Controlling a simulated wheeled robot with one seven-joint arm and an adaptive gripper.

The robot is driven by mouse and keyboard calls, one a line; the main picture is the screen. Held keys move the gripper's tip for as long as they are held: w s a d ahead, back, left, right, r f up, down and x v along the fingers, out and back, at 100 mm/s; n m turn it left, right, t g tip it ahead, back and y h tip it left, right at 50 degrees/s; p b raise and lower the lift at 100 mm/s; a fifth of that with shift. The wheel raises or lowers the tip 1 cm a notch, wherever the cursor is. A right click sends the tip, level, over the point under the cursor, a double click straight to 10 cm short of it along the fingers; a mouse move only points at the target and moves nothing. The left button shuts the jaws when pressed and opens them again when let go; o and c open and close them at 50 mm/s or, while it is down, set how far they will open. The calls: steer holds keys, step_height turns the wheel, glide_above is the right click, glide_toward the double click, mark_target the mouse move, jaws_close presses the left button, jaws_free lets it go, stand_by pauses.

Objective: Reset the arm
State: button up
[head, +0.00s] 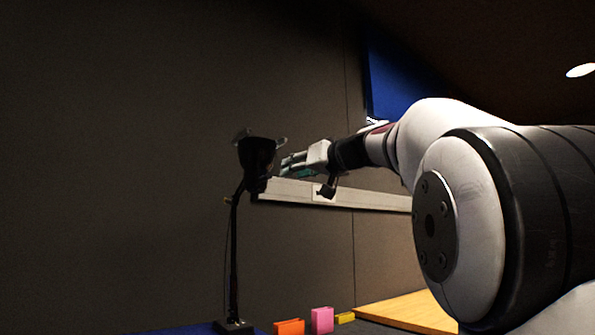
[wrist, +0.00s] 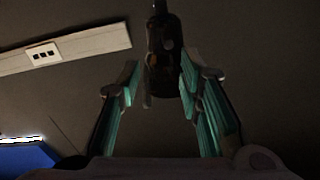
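My gripper (head: 292,164) is stretched out to the left in the head view, close to a black device (head: 257,158) on top of a thin dark stand. In the wrist view my gripper (wrist: 160,80) has its two teal-padded fingers spread wide. The dark device (wrist: 164,58) shows between or beyond the fingertips, with a gap at the left finger. The right finger looks very near its edge. I cannot tell whether it touches.
The stand (head: 234,270) rises from a dark base. An orange block (head: 289,327), a pink block (head: 322,320) and a yellow block (head: 345,318) sit low, beside a wooden surface (head: 410,311). A pale rail (head: 350,197) runs along the dark wall behind my gripper.

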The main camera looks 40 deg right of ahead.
stand_by(0.4)
steer(key=s+a+f+g+y, duration=0.1)
steer(key=s+a+f+g, duration=0.2)
steer(key=s+a+f, duration=0.35)
steer(key=s+a+f+n+g+y, duration=0.1)
steer(key=s+a+f+g, duration=0.2)
steer(key=a+f, duration=0.65)
steer(key=s+a+f+g+y, duration=0.1)
steer(key=s+a+f+g, duration=0.3)
steer(key=f, duration=0.6)
steer(key=s+a+f+g+h, duration=0.3)
steer(key=s+f+g, duration=0.5)
steer(key=s+f, duration=1.8)
step_height(320, 180, up, 36)
steer(key=s+t+p, duration=0.2)
steer(key=t+p, duration=0.2)
steer(key=p, duration=2.9)
steer(key=shift+d+r+n+h, duration=0.15)
steer(key=shift+d+n+h, duration=0.15)
steer(key=shift+d+n, duration=0.1)
